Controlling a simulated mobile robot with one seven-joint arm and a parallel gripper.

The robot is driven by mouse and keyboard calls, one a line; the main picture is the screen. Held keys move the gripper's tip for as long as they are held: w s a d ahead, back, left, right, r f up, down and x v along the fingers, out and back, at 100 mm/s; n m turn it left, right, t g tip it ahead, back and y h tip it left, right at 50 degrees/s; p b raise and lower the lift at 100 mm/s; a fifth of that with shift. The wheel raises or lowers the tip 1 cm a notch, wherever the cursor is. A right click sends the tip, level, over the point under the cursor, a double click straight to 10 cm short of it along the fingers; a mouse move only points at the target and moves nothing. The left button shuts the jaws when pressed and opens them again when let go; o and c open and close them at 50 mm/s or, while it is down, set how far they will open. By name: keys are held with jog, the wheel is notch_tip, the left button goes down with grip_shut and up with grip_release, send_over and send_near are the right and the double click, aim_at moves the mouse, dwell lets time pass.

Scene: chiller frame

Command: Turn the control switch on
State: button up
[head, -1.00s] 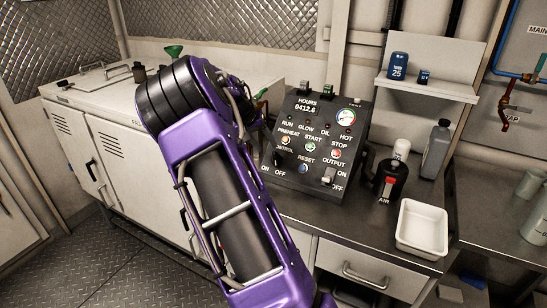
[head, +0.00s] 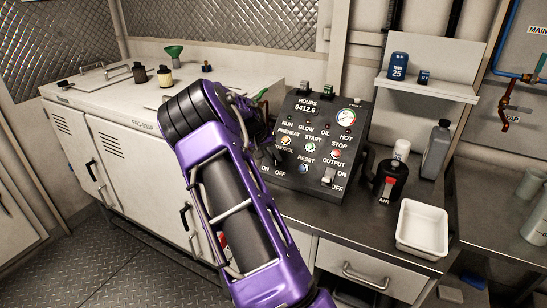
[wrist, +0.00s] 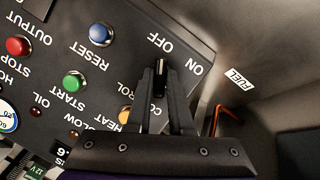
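The control panel (head: 311,184) is a dark sloped box with coloured buttons and labels. In the wrist view it appears turned over, with OFF and ON labels beside the control switch (wrist: 161,67). The switch is a small black lever with a pale mark, pointing toward OFF. My gripper (wrist: 161,78) has its two dark fingers at the switch, one on each side of it. I cannot tell whether they touch it. In the head view my purple arm hides most of the gripper and the switch, at the panel's lower left.
The output switch (head: 328,177) is at the panel's lower right. A black AIR canister (head: 388,181) and a white tray (head: 423,229) stand on the counter to the right. The white cabinet (head: 140,152) with several small jars is at the left. A FUEL label (wrist: 239,77) shows beside the panel.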

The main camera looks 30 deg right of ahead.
grip_shut()
jog(key=shift+m+b, duration=0.35)
jog(key=shift+m, duration=0.05)
jog(key=m+t+b, duration=0.1)
jog(key=m+b, duration=0.1)
jog(key=shift+f+m+y, duration=0.1)
jog(key=shift+m+y, duration=0.2)
jog(key=shift+y, duration=0.1)
jog(key=m+t+b, duration=0.1)
jog(key=m+b, duration=0.1)
jog(key=m, duration=0.1)
jog(key=shift+s+d+m+y, duration=0.1)
jog(key=shift+m+y, duration=0.3)
jog(key=shift+m+t+b, duration=0.7)
jog(key=shift+m+b, duration=0.2)
jog(key=shift+m, duration=0.7)
jog(key=o, duration=0.5)
grip_release()
jog(key=shift+o, duration=0.2)
